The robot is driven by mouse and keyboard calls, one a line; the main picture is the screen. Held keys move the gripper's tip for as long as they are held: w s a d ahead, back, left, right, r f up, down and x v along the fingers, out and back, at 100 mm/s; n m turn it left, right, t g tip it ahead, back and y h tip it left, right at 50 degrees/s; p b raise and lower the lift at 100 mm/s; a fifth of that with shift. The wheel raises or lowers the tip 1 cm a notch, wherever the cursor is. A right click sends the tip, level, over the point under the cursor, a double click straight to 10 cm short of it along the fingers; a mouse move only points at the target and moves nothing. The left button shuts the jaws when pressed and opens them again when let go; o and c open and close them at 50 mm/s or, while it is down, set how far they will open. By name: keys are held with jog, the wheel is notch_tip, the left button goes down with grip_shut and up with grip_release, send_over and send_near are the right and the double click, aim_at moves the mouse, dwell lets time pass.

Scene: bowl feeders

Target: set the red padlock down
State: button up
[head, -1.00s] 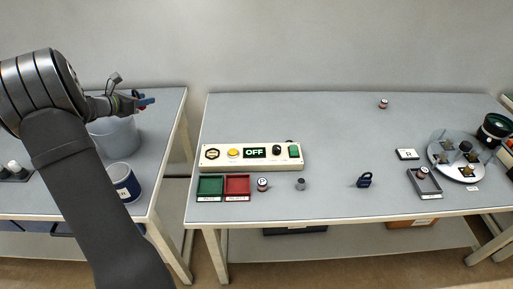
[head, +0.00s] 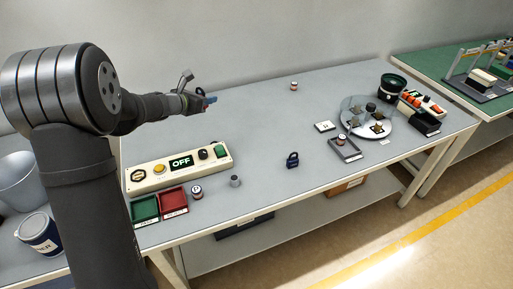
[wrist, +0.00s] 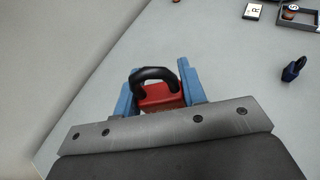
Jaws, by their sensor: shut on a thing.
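The red padlock (wrist: 160,96), with a black shackle, is between the two blue fingers of my gripper (wrist: 162,88) in the wrist view. In the head view my gripper (head: 209,99) is above the back left part of the grey table (head: 250,122). The padlock cannot be made out in the head view. A dark blue padlock (head: 292,160) stands on the table to the right of and nearer than my gripper; it also shows in the wrist view (wrist: 294,69).
A control panel (head: 149,182) reading OFF stands on the table's left, with a green tray (head: 145,208) and a red tray (head: 173,201) before it. A grey tray (head: 346,154) and a round plate (head: 352,127) are at the right. The table's middle is largely clear.

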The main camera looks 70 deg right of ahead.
jog(key=s+d+f+m+g, duration=0.1)
jog(key=s+d+g, duration=0.1)
jog(key=s, duration=1.2)
jog(key=s+d+m+g, duration=0.1)
jog(key=s+d+m, duration=0.15)
jog(key=s, duration=1.15)
jog(key=n, duration=0.1)
send_over(260, 145)
jog(key=shift+y, duration=0.4)
notch_tip(260, 145, down, 16)
jog(key=shift+r, duration=0.1)
jog(key=shift+f, duration=2)
jog(key=o, duration=1)
jog(key=shift+f, duration=0.15)
